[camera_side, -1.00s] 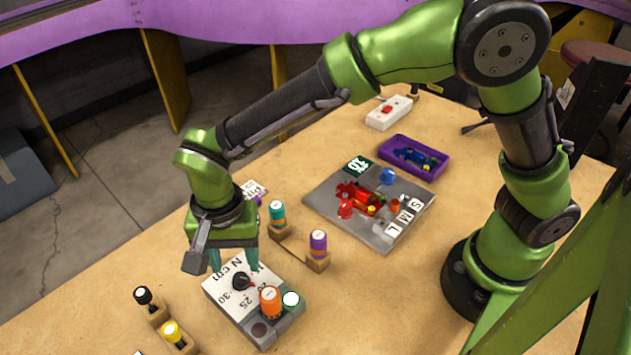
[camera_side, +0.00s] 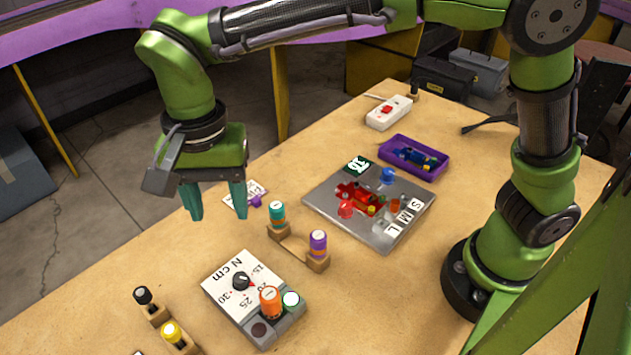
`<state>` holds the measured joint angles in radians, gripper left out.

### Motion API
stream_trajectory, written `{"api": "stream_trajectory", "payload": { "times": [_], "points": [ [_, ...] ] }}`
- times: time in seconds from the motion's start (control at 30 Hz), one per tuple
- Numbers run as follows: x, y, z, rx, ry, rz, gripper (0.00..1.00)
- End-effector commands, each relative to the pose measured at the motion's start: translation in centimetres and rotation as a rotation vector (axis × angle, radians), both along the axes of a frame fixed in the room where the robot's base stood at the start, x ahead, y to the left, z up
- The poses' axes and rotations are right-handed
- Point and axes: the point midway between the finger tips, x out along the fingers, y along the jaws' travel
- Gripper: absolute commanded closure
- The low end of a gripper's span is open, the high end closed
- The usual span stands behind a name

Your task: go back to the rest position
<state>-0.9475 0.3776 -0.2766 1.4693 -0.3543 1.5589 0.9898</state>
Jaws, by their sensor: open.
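My gripper (camera_side: 217,202) hangs in the air near the table's left edge, its two teal fingers apart and pointing down with nothing between them. It is above and behind the torque setting box (camera_side: 232,287), clear of it. The box is grey and white, marked "N cm" with numbers around a black knob (camera_side: 241,281). An orange-capped piece (camera_side: 270,302) stands on its front part beside a round white-and-green button (camera_side: 291,300).
Teal-capped (camera_side: 277,213) and purple-capped (camera_side: 318,246) pieces stand in a wooden holder; black (camera_side: 143,296) and yellow (camera_side: 171,331) ones stand front left. A purple tray (camera_side: 436,174) holds a blue car. A white switch box (camera_side: 389,113) stands behind.

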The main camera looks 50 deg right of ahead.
Motion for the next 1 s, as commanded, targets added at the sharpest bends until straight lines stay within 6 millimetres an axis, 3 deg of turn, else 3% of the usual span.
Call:
{"api": "stream_trajectory", "payload": {
  "times": [0.17,0.27,0.47,0.7,0.9,1.0],
  "points": [
    [0.3,0.1,-0.2,0.006,-0.017,0.089,0.48],
    [-0.5,-0.3,-1.5,0.018,-0.014,0.239,0.48],
    [-1.3,-5.9,-0.3,0.129,-0.089,0.466,0.48],
    [-3.8,-14.9,1.7,0.198,-0.307,0.601,0.48],
    [-7.1,-21.7,2.2,0.133,-0.517,0.590,0.48],
    [-8.4,-23.9,2.2,0.090,-0.584,0.531,0.48]
  ]
}}
